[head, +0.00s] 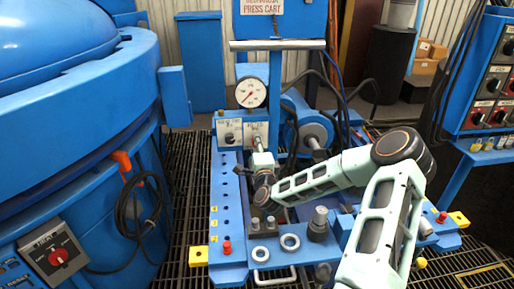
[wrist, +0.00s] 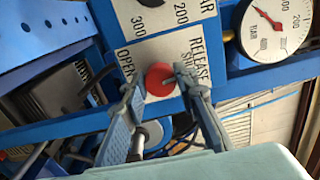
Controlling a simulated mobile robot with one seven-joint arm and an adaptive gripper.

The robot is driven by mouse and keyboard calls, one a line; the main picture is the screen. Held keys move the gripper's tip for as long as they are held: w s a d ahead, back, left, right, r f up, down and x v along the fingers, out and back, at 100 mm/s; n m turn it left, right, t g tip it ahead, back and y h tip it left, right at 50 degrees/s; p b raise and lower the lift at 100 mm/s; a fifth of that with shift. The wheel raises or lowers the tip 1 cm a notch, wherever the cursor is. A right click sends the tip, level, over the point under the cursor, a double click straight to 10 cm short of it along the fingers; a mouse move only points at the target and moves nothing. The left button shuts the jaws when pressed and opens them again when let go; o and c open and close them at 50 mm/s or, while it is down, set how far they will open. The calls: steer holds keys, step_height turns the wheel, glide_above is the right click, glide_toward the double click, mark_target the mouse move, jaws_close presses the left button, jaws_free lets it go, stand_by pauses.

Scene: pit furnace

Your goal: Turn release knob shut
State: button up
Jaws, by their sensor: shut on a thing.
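The red release knob (wrist: 158,82) sits on a white plate marked RELEASE, OPEN and SHUT in the wrist view. My gripper (wrist: 157,86) has one finger on each side of the knob and is shut on it. The fingers cover part of the knob's edges. Which mark the knob points to cannot be told for sure. In the head view my gripper (head: 257,146) reaches the right-hand white plate (head: 259,128) on the blue press cart, and the knob is mostly hidden there.
A round pressure gauge (head: 251,92) stands just above the plates. A second plate with a black knob (head: 229,138) is close on the left. A motor-like cylinder (head: 312,130) and black hoses are close on the right. The blue furnace (head: 75,110) fills the left.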

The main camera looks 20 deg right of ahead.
steer(key=shift+m, duration=0.8)
steer(key=o, duration=1.1)
steer(key=shift+o, duration=0.2)
steer(key=v, duration=1.2)
steer(key=shift+a, duration=0.1)
